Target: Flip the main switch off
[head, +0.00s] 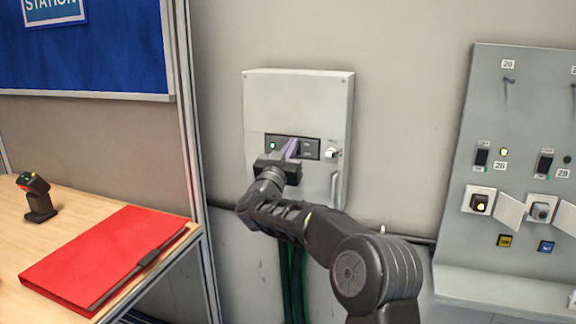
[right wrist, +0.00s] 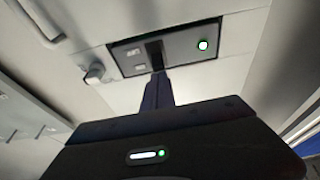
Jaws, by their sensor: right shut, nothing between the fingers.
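The main switch panel is a dark inset plate (head: 311,149) on the front of a pale grey wall box (head: 298,98) in the head view. A green light (head: 271,146) glows at its left end. My right gripper (head: 292,148) is shut and empty, its purple-tinted fingers in front of the panel's middle. In the right wrist view the panel (right wrist: 182,47) appears turned over, with the lit green lamp (right wrist: 203,45) at right. A dark switch lever (right wrist: 154,52) lies just beyond the fingertips (right wrist: 157,77); I cannot tell whether they touch. My left gripper is out of view.
A rotary knob (head: 332,152) and a handle (head: 335,187) are right of the panel on the box. A wooden table (head: 75,207) at left holds a red folder (head: 95,258) and a scanner (head: 37,197). A grey switchboard (head: 520,110) stands right.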

